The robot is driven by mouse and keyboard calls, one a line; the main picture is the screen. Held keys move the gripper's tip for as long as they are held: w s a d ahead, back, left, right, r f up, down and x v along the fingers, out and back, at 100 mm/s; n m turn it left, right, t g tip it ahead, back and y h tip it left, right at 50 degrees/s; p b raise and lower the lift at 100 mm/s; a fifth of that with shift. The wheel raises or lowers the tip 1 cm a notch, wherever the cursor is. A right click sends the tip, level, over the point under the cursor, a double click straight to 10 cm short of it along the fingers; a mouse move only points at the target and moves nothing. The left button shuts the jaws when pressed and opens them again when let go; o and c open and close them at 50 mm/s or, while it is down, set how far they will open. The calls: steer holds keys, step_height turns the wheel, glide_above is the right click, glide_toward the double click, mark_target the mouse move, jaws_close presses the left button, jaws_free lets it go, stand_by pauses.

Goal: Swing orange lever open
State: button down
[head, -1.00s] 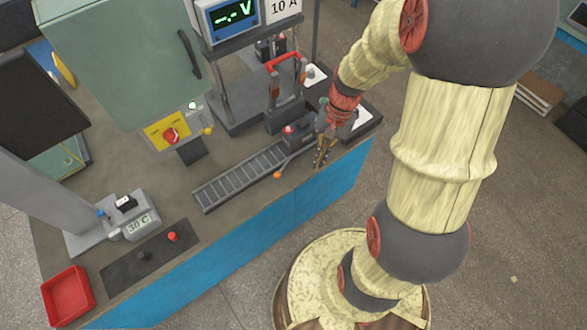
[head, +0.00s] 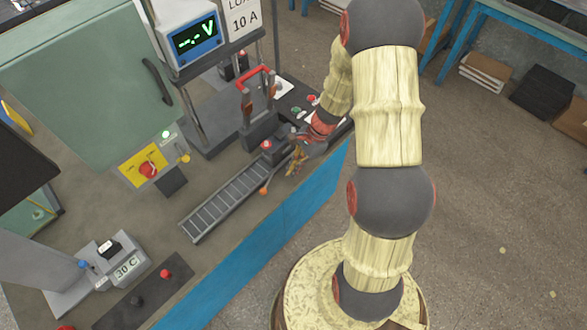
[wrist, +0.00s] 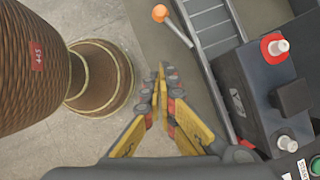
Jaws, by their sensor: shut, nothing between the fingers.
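The orange lever has a round orange knob (head: 263,191) on a thin grey rod, at the front edge of the bench beside the slatted track. In the wrist view its knob (wrist: 160,13) is at the top, with the rod running down right toward the track. My gripper (head: 294,168) is just right of the knob in the head view, apart from it. In the wrist view my gripper (wrist: 162,75) has its yellow fingertips together, with nothing between them, below the knob. The rod's pivot end is not clear in either view.
A dark battery-like block (wrist: 252,85) with a red-ringed terminal stands close right of the fingers. The slatted track (head: 230,200) runs left along the bench. A red-handled frame (head: 258,105) and a meter (head: 192,38) stand behind. Open floor lies in front.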

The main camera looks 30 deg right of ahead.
steer(key=b+x, duration=0.1)
steer(key=x, duration=0.4)
steer(key=shift+a+f+b, duration=0.15)
steer(key=shift+f+b, duration=0.15)
steer(key=shift+f, duration=0.05)
steer(key=a, duration=0.3)
steer(key=shift+a+r+b, duration=0.1)
steer(key=shift+b, duration=0.2)
steer(key=shift+a+r, duration=0.15)
steer(key=shift+a, duration=0.35)
steer(key=shift+w+a+m+t+b, duration=0.1)
steer(key=shift+a+m+t+b, duration=0.25)
steer(key=shift+m, duration=0.25)
steer(key=shift+w+a, duration=0.2)
steer(key=shift+a, duration=0.15)
steer(key=shift+d, duration=0.2)
